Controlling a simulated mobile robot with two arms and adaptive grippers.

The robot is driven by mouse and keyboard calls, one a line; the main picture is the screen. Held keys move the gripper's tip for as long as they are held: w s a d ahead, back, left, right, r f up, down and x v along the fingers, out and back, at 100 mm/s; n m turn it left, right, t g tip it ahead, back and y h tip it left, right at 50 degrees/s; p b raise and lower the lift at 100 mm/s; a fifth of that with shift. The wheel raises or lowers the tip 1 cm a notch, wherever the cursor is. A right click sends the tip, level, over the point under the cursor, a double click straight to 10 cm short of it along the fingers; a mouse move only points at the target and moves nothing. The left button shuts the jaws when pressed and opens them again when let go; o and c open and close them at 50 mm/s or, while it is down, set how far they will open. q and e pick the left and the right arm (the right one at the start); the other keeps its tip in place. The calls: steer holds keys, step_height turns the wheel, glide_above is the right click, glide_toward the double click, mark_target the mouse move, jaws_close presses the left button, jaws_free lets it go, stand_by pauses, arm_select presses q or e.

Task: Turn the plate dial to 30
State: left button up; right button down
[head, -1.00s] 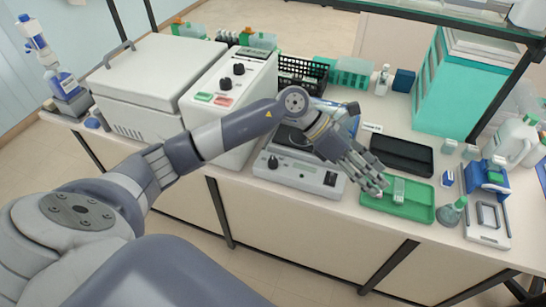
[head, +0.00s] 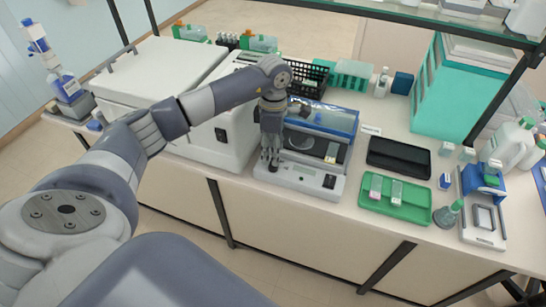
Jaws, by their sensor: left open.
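The plate is a low light-grey device (head: 305,180) on the bench, with a dark switch at its front right. Its dark dial sits at the front left, and my left gripper mostly covers it, so its setting cannot be read. My left gripper (head: 270,163) points down over that dial with its fingers open. Whether the fingers touch the dial cannot be told. My right gripper is not in view.
A blue box with a clear cover (head: 325,117) stands behind the plate. A large white machine (head: 210,125) is close on the left. To the right are a black tray (head: 399,157) and a green tray (head: 410,208) holding two small clear holders.

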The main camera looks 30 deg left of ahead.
arm_select(q)
steer(key=shift+d+f+p, duration=0.1)
steer(key=shift+f+p, duration=0.5)
steer(key=shift+f, duration=1.9)
steer(key=shift+s, duration=0.1)
steer(key=c, duration=1.1)
